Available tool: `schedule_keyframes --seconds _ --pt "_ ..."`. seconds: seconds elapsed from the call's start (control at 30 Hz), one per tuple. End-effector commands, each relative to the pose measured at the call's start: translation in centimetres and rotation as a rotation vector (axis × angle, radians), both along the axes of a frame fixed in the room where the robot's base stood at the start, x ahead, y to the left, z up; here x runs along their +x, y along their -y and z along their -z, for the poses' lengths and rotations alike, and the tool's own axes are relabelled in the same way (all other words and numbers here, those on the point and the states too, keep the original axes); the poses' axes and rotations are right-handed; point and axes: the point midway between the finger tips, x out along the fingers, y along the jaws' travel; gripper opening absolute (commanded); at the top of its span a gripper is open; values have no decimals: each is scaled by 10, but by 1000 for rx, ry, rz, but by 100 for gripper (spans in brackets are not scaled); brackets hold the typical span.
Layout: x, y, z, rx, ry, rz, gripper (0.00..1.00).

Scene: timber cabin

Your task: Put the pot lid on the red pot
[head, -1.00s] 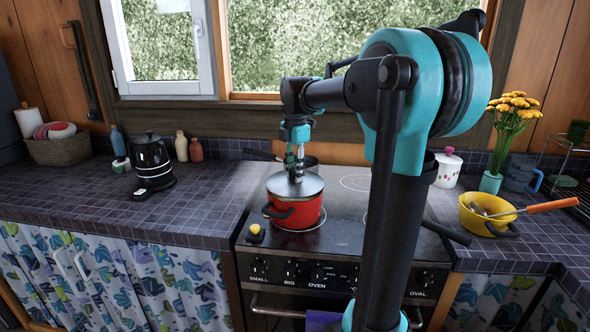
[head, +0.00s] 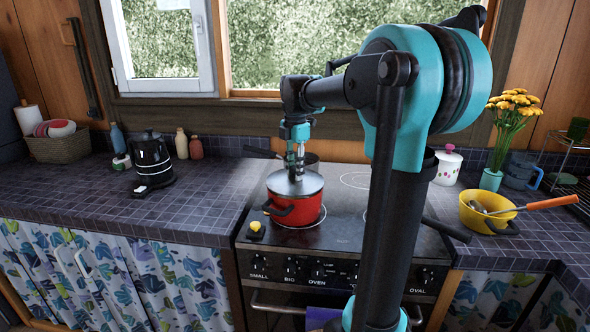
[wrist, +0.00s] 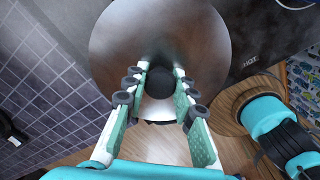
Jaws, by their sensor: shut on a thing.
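The red pot (head: 300,208) stands on the left front of the stove, with a dark handle at its front. The silver pot lid (head: 308,183) sits flat over the top of the pot; from here I cannot tell whether it rests fully on the rim. My gripper (head: 297,174) points straight down at the lid's middle. In the wrist view my gripper (wrist: 159,88) is shut on the lid's round black knob, and the metal lid (wrist: 115,50) spreads beneath, hiding nearly all of the pot.
The stove top (head: 345,215) has a dark pan (head: 308,163) behind the pot. A black kettle (head: 151,158) stands on the left counter. A yellow bowl (head: 487,215) with utensils and a vase of yellow flowers (head: 491,180) stand at right.

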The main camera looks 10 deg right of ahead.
Motion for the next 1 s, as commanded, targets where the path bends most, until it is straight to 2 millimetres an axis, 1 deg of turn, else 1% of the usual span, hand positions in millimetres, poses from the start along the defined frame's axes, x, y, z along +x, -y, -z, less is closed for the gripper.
schedule_keyframes --seconds 0.57,0.6,0.7,0.77,1.0 --pt "0 0 11 0 0 0 0" --pt "0 0 10 0 0 0 31" --pt "0 0 10 0 0 0 43" --pt "0 0 10 0 0 0 50" --pt "0 0 10 0 0 0 50"
